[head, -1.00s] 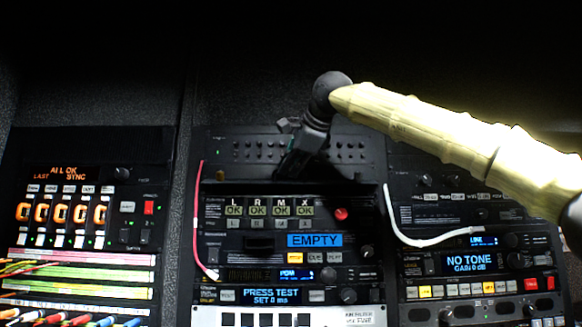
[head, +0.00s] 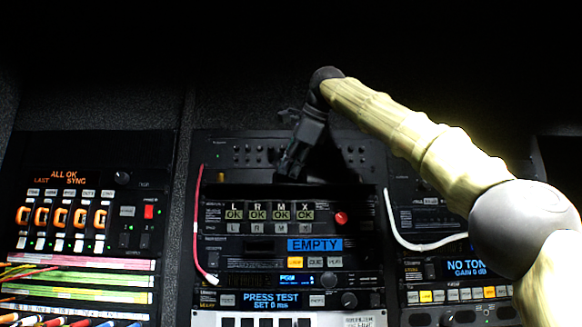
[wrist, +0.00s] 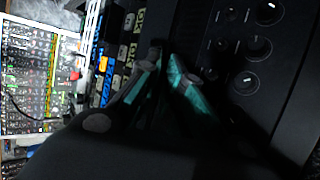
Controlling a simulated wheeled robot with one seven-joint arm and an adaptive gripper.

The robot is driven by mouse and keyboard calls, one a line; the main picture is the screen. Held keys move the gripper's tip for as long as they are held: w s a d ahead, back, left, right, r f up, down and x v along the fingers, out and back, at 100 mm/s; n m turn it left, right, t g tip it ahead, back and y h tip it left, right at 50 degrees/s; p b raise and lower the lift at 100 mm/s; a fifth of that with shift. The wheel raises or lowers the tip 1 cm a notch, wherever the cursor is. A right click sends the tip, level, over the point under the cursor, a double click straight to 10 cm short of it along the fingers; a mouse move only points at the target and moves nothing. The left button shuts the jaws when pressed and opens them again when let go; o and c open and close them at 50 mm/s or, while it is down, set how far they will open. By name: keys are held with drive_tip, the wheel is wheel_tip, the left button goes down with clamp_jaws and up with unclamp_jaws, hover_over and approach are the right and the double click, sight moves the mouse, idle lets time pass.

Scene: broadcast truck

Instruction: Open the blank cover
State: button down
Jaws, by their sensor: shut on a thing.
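The blank cover (head: 345,185) appears as a plain dark strip in the middle rack, above the row of OK keys. In the head view, my gripper (head: 290,172) points down onto its upper edge, left of the middle. In the wrist view, the teal-padded fingers of my gripper (wrist: 164,75) are closed together on a thin dark edge, which I take to be the cover's. The contact is in deep shadow and partly hidden by the fingers. I cannot tell how far the cover is tilted.
Below sits the key panel with the EMPTY display (head: 314,244) and a red button (head: 341,218). A red cable (head: 199,225) hangs to the left and a white cable (head: 400,235) to the right. A knob panel (wrist: 250,50) lies close beside the fingers. Dark space is open above the racks.

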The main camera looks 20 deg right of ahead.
idle(0.4)
drive_tip(key=c, duration=1.6)
unclamp_jaws()
drive_tip(key=shift+w, duration=0.1)
drive_tip(key=shift+o, duration=0.2)
drive_tip(key=v, duration=1.2)
